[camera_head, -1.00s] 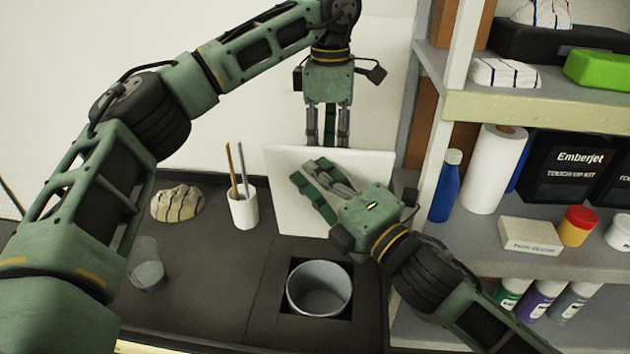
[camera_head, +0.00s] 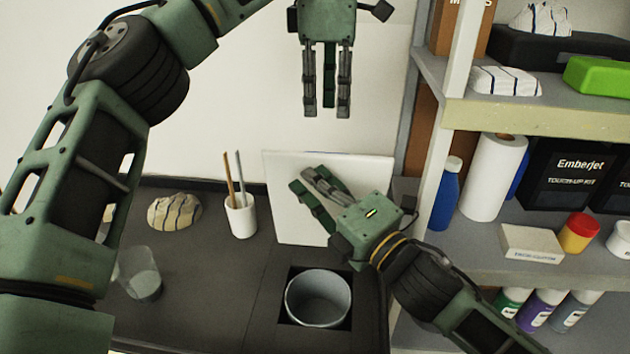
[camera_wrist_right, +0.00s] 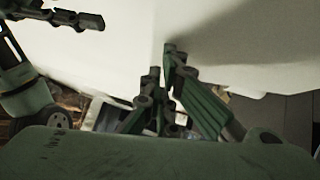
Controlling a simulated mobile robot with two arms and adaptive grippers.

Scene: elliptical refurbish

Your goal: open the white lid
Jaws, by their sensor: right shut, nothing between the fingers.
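The white lid (camera_head: 283,222) is a flat square panel standing nearly upright behind the round grey bin (camera_head: 318,299), whose mouth is uncovered. My right gripper (camera_head: 308,180) is shut and empty in front of the lid's face; I cannot tell if it touches. In the right wrist view its fingers (camera_wrist_right: 168,75) are close together against a pale surface. My left gripper (camera_head: 326,112) hangs above the lid's top edge, pointing down, clear of it and holding nothing visible.
A white cup with two sticks (camera_head: 241,217), a striped cloth (camera_head: 174,210) and a clear glass (camera_head: 140,275) stand left on the dark counter. A loaded shelf (camera_head: 450,240) with a blue bottle (camera_head: 447,195) is close on the right. The counter's middle is clear.

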